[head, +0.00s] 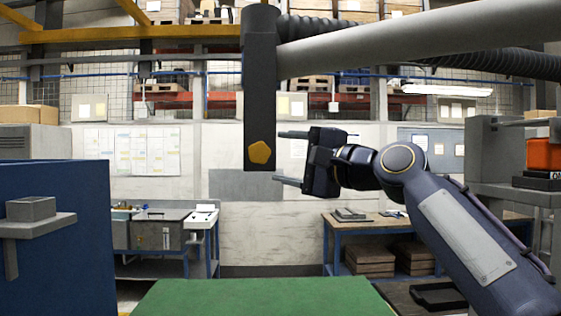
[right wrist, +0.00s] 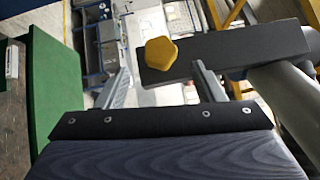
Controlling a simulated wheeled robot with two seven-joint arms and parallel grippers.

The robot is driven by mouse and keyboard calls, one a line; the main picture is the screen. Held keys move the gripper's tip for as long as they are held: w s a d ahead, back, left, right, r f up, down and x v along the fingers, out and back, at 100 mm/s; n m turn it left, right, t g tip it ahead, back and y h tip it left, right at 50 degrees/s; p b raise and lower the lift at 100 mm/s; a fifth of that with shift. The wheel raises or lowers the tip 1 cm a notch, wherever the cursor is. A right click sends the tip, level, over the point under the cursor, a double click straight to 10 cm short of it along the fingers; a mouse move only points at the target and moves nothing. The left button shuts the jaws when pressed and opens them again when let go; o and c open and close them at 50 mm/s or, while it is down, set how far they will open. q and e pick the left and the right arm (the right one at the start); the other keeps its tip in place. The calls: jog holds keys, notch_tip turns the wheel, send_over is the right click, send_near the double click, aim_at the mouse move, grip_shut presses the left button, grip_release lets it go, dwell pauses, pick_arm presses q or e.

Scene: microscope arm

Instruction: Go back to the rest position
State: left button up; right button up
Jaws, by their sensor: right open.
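My right gripper (head: 280,157) is open and empty in the head view. Its fingers point left, beside the lower end of a dark upright bar (head: 259,100) that hangs from a thick grey arm (head: 400,45). A yellow knob (head: 260,153) sits on the bar's lower end. In the right wrist view the open fingers (right wrist: 160,88) show with the yellow knob (right wrist: 161,52) and dark bar (right wrist: 230,52) just beyond them. The knob is not gripped; I cannot tell whether a finger touches the bar. My left gripper is not in view.
A green surface (head: 262,298) lies low in front and is clear. A blue panel (head: 60,240) with a grey ledge (head: 38,222) stands at the left. A grey shelf with an orange box (head: 543,154) is at the right. Workbenches (head: 375,225) stand behind.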

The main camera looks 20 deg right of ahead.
dwell(0.3)
jog(key=s+f+n+g+h, duration=0.1)
jog(key=s+f+n+g, duration=0.2)
jog(key=s+f, duration=0.6)
jog(key=s+f+n+g+h, duration=0.2)
jog(key=s+f, duration=0.8)
jog(key=f, duration=1.5)
jog(key=s+f+n+g+h, duration=0.2)
jog(key=s+f+n+g, duration=0.4)
jog(key=f, duration=1.2)
jog(key=s+b, duration=0.1)
jog(key=s, duration=0.3)
jog(key=shift+n, duration=0.4)
